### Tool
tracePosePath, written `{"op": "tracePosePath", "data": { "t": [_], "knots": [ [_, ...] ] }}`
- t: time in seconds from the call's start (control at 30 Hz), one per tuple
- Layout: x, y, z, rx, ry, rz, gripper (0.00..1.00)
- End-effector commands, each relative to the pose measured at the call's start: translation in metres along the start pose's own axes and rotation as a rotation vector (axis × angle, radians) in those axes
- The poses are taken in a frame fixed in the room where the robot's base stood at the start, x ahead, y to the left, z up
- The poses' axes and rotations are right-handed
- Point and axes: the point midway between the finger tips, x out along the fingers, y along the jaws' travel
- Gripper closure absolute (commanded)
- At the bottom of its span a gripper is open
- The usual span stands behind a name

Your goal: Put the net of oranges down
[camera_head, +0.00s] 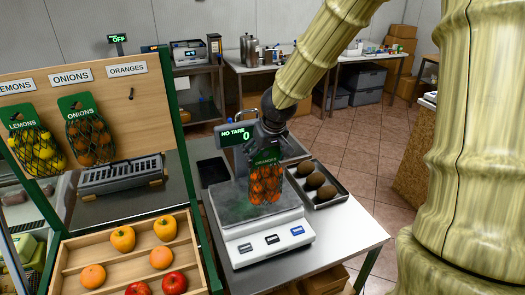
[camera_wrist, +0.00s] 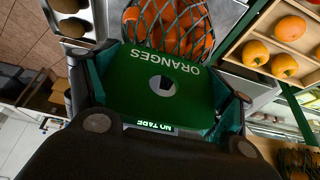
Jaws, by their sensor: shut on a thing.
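The net of oranges (camera_head: 265,188) hangs upright from its green card in the head view. It is over the metal plate (camera_head: 228,208) of the white scale. My gripper (camera_head: 268,143) is shut on the green card at the top of the net. In the wrist view the card marked ORANGES (camera_wrist: 150,95) lies between the fingers of my gripper (camera_wrist: 160,100). The netted oranges (camera_wrist: 168,25) show beyond it.
A tray with several dark brown fruits (camera_head: 314,180) stands right of the scale. On the left, a board holds hanging nets of lemons (camera_head: 36,150) and onions (camera_head: 90,140), beside an empty hook (camera_head: 130,94) under ORANGES. A wooden fruit crate (camera_head: 70,252) is below. The steel counter (camera_head: 350,228) is bare at right.

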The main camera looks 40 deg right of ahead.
Motion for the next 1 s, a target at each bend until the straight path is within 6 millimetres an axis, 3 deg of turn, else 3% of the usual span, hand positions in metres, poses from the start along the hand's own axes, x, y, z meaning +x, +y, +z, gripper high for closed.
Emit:
{"op": "tracePosePath", "data": {
  "t": [0.1,0.33,0.67,1.0],
  "knots": [
    [0.006,0.007,-0.020,0.002,0.001,-0.002,0.91],
    [0.021,0.015,-0.042,0.001,0.001,-0.001,0.91],
    [0.029,0.021,-0.054,0.002,0.001,0.000,0.91],
    [0.054,0.021,-0.042,-0.001,0.000,0.002,0.91]
  ]
}}
